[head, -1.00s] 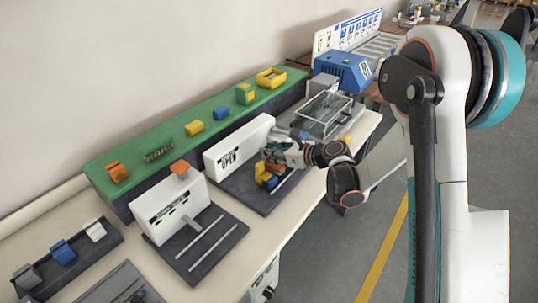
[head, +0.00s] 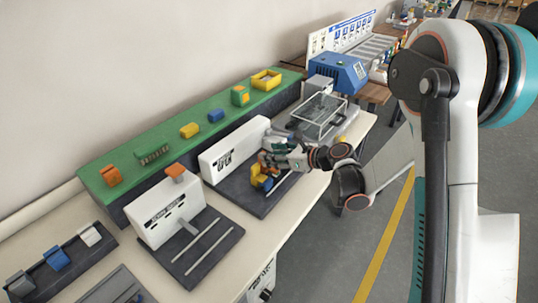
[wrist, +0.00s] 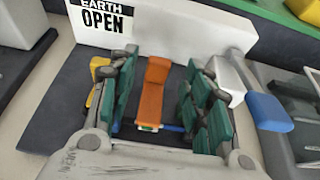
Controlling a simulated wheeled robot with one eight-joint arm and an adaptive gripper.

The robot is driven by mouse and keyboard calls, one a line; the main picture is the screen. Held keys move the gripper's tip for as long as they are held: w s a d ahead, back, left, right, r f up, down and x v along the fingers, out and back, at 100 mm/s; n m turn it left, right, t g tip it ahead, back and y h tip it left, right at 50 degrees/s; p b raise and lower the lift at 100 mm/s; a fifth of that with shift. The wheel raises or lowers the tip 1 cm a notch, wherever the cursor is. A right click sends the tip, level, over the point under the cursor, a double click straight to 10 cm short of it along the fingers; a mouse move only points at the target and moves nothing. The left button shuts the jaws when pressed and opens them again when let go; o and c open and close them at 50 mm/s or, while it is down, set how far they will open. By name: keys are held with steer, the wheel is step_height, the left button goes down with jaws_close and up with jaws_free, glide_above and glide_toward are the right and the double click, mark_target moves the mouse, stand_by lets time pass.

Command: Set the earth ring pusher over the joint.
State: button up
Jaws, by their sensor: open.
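A white block marked EARTH OPEN (head: 234,149) stands on a dark base plate (head: 237,196); it also shows in the wrist view (wrist: 185,32). My gripper (wrist: 160,105) is open in front of it, with its green-padded fingers apart. An upright orange piece (wrist: 152,90) stands between the fingers, with visible gaps on both sides. A blue and white part (wrist: 150,127) shows at its foot. A yellow piece (head: 259,172) is beside the gripper, mostly hidden in the wrist view behind the left finger. I cannot tell which piece is the earth ring pusher, and the joint is not clearly visible.
A blue lever handle (wrist: 268,112) is right of my gripper. A clear-lidded box (head: 318,117) stands behind it. A second white station (head: 165,212) is to the left. A green shelf (head: 130,163) with several coloured parts runs along the wall.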

steer(key=v, duration=0.9)
steer(key=shift+s+d, duration=0.2)
steer(key=shift+r, duration=0.15)
steer(key=w+d+r+m+t+h, duration=0.15)
steer(key=r+m+t, duration=0.35)
steer(key=r, duration=0.5)
steer(key=w+d+r+m+t+h, duration=0.1)
steer(key=d+r+m+t, duration=0.25)
steer(key=r+m, duration=0.55)
steer(key=s+d+r+m+t+h, duration=0.2)
steer(key=s+d+r+m+h, duration=0.45)
steer(key=m, duration=0.65)
steer(key=s+a+f+m+g, duration=0.1)
steer(key=s+f+m+g, duration=0.5)
steer(key=s, duration=0.6)
steer(key=s+a+f+m+g+h, duration=0.1)
steer(key=s+f+m+g, duration=0.4)
steer(key=s+f+m, duration=0.5)
steer(key=s+m, duration=0.2)
steer(key=m, duration=0.1)
steer(key=shift+g+h, duration=0.3)
steer(key=shift+g, duration=0.05)
